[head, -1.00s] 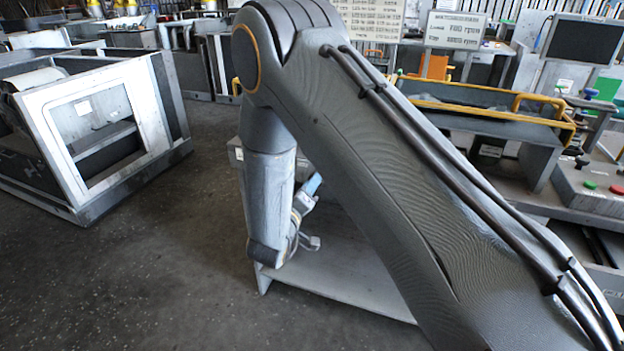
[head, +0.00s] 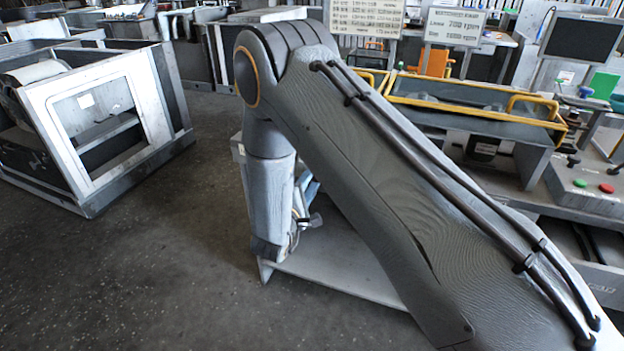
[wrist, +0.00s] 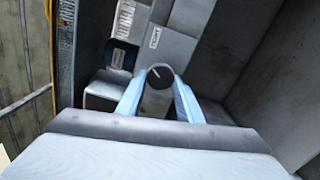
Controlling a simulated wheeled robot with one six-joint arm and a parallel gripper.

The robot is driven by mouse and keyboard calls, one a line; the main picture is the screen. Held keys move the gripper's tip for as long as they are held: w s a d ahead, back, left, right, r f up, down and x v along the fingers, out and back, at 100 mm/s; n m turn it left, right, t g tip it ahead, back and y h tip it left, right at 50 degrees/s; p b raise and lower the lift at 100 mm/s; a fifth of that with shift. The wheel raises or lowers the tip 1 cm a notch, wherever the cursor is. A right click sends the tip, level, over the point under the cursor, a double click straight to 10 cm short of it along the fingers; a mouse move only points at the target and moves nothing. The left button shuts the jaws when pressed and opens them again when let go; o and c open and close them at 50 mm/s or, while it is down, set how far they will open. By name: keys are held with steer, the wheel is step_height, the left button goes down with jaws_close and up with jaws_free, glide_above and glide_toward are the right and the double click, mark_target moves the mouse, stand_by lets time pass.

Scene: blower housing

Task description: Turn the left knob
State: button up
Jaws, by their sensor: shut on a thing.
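In the wrist view, a dark round knob (wrist: 157,76) with a pale line on its face stands between the two blue fingers of my gripper (wrist: 158,92). The fingers are shut on the knob, one on each side. It is the only knob I can make out, so I cannot tell from the frames whether it is the left one. In the head view, my arm hides the knob and most of my gripper.
Grey panels with small labels (wrist: 122,20) surround the knob, and a grey block (wrist: 105,90) sits to its left. A dark wall rises at the right. In the head view, a white-framed cabinet (head: 150,110) stands left, with open floor between.

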steer(key=shift+n, duration=0.6)
steer(key=o, duration=1.1)
steer(key=shift+c, duration=0.2)
steer(key=b+v, duration=0.1)
steer(key=v, duration=0.7)
steer(key=shift+w, duration=0.15)
